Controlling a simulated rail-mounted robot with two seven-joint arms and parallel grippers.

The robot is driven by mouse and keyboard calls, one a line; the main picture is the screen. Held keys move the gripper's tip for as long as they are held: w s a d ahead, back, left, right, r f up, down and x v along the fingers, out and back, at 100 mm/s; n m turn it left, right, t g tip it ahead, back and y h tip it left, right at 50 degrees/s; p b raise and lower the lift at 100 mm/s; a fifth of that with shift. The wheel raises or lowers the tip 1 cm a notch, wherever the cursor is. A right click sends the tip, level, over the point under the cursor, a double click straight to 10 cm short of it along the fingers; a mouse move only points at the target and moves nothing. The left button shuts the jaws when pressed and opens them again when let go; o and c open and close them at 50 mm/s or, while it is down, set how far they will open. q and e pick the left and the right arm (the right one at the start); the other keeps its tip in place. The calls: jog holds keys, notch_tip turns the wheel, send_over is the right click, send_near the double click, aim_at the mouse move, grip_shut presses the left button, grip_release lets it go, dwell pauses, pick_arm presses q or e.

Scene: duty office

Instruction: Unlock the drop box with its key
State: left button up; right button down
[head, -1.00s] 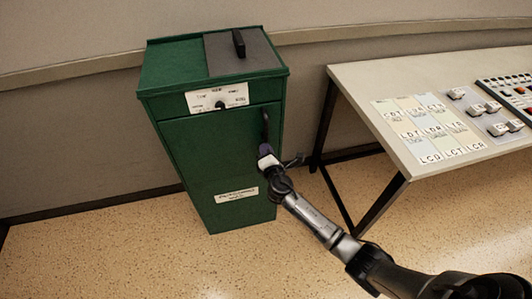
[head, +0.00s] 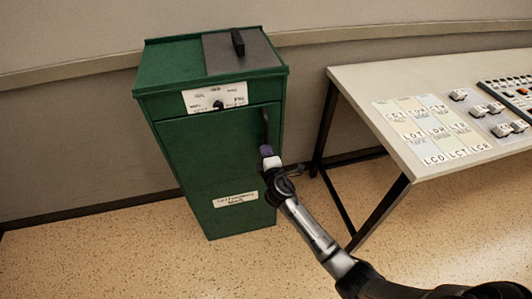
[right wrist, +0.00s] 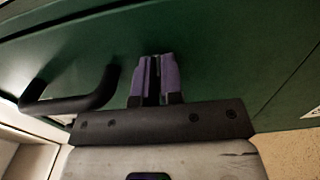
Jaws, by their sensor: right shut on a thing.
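The green drop box (head: 185,165) stands upright on the floor, its front door closed. A dark bar handle (head: 265,127) is at the door's right edge, and it also shows in the right wrist view (right wrist: 75,100). My right gripper (head: 267,153) is just below the handle at the door's right side. Its purple fingers (right wrist: 155,80) point at the green door, beside the handle and apart from it. They are shut on a thin dark thing, which I take for the key; it is mostly hidden between them. My left gripper is out of view.
A white label with a black knob (head: 218,105) is above the door. The box top has a grey panel with a black handle (head: 238,42). To the right stands a table (head: 365,85) with lettered cards and a switch panel; its dark legs are near my right arm.

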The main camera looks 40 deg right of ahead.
dwell(0.3)
jog(key=c, duration=1.3)
grip_release()
jog(key=shift+o, duration=0.2)
jog(key=p+v, duration=0.3)
jog(key=v, duration=1.1)
jog(key=shift+w+m, duration=0.1)
jog(key=shift+m, duration=0.2)
